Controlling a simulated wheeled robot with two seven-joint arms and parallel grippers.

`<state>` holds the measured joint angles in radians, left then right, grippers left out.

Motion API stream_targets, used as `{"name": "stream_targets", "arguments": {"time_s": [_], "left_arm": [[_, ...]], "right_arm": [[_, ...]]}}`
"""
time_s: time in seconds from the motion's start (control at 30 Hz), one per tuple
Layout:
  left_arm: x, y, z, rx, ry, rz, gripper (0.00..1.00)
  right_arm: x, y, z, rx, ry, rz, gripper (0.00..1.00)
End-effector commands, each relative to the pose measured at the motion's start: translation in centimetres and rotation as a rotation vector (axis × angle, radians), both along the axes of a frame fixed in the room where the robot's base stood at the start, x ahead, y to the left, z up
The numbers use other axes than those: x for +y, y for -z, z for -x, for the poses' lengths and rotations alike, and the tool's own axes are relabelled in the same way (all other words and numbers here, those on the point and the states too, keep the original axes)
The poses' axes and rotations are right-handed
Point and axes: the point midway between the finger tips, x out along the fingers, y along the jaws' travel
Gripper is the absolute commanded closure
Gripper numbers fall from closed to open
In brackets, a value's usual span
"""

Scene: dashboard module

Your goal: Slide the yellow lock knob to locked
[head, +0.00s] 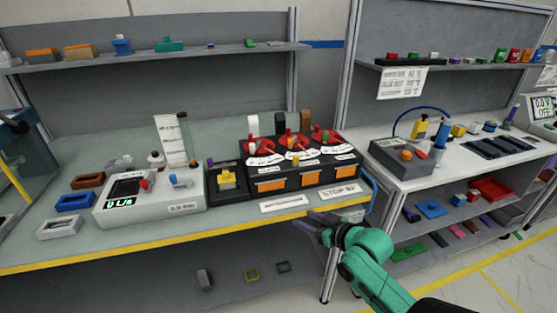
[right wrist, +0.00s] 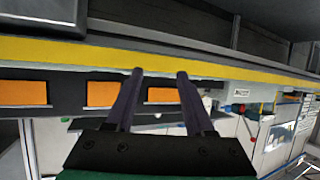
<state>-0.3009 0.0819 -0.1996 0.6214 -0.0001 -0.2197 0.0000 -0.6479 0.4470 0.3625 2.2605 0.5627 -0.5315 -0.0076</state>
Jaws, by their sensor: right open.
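A yellow knob (head: 228,178) sits on a small dark box (head: 228,196) on the bench, left of the black dashboard module (head: 300,176). A smaller yellow piece (head: 295,159) shows at the module's middle; I cannot tell which one is the lock knob, nor its lock position. The module has red parts on top and orange front panels, which also show in the right wrist view (right wrist: 102,93). My right gripper (head: 314,219) is open and empty, in front of the bench's yellow edge, right of and nearer than both yellow pieces. Its two dark fingers (right wrist: 159,73) are apart. My left gripper is out of view.
A white device (head: 150,203) with a display stands left of the dark box. White label plates (head: 338,192) lie before the module. A blue cable (head: 373,192) hangs at the bench's right end. A second bench (head: 440,165) stands to the right.

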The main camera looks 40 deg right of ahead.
Motion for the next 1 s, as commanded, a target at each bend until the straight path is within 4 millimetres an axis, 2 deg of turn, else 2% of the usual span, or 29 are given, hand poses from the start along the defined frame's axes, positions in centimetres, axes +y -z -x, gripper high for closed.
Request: {"name": "stream_targets", "arguments": {"time_s": [0.1,0.2,0.3,0.43,0.53,1.0], "left_arm": [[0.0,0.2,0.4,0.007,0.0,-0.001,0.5],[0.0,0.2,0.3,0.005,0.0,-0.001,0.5],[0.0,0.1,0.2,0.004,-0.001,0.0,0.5],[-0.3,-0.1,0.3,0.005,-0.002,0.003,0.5],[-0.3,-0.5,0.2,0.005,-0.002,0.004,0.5],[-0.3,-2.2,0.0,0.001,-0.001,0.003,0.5]], "right_arm": [[-2.5,-4.9,-1.1,-0.174,0.015,-0.002,0.46],[-4.7,-8.8,-1.6,-0.315,0.035,-0.009,0.46],[-5.8,-11.2,-1.8,-0.403,0.046,-0.015,0.46],[-6.1,-11.7,-2.6,-0.421,0.05,-0.019,0.46],[-6.1,-11.9,-4.1,-0.423,0.05,-0.019,0.46],[-6.3,-11.8,-14.3,-0.417,0.05,-0.017,0.46]]}}
